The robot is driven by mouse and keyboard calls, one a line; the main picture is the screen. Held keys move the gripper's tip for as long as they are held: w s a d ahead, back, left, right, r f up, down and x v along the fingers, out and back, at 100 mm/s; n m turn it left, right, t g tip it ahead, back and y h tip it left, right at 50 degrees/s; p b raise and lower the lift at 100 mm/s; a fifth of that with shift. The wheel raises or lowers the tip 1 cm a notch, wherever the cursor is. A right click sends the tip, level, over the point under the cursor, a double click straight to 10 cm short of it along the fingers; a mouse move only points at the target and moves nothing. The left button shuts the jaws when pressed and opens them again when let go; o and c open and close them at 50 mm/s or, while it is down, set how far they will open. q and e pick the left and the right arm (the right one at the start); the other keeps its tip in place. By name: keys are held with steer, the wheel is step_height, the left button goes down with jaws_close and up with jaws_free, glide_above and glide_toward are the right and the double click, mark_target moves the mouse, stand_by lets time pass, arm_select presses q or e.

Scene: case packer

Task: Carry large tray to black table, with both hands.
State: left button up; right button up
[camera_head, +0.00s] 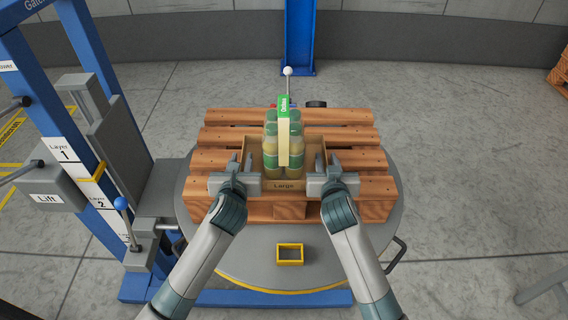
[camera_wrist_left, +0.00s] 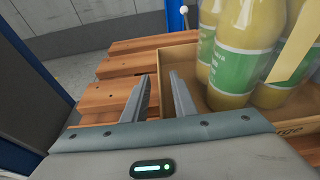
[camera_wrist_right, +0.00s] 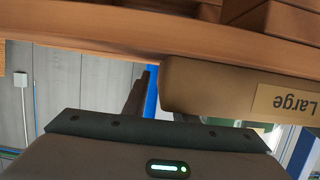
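The large tray (camera_head: 282,185) is a brown open box labelled "Large", holding several green-labelled bottles (camera_head: 272,150). It rests on a wooden pallet (camera_head: 225,135). My left gripper (camera_head: 240,163) is at the tray's left side; in the left wrist view its fingers (camera_wrist_left: 162,85) are apart, with the tray's left wall (camera_wrist_left: 166,95) beside or between them. My right gripper (camera_head: 327,163) is at the tray's right side; in the right wrist view one finger (camera_wrist_right: 133,100) is outside the tray (camera_wrist_right: 210,90) and the other is mostly hidden behind it. No black table is recognisable.
The pallet stands on a round grey turntable (camera_head: 290,235) with a yellow frame (camera_head: 289,254) at its front. A blue lift machine (camera_head: 85,130) stands close on the left. A blue post (camera_head: 299,40) is behind. Open floor (camera_head: 470,150) lies to the right.

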arm_select(q)
steer(key=shift+w+f, duration=0.2)
steer(key=shift+w, duration=0.45)
arm_select(e)
steer(key=shift+w+f, duration=0.2)
steer(key=shift+w, duration=0.45)
arm_select(q)
jaws_close()
arm_select(e)
jaws_close()
arm_select(q)
steer(key=shift+r, duration=0.15)
arm_select(e)
steer(key=shift+r, duration=0.15)
arm_select(q)
steer(key=shift+r, duration=0.1)
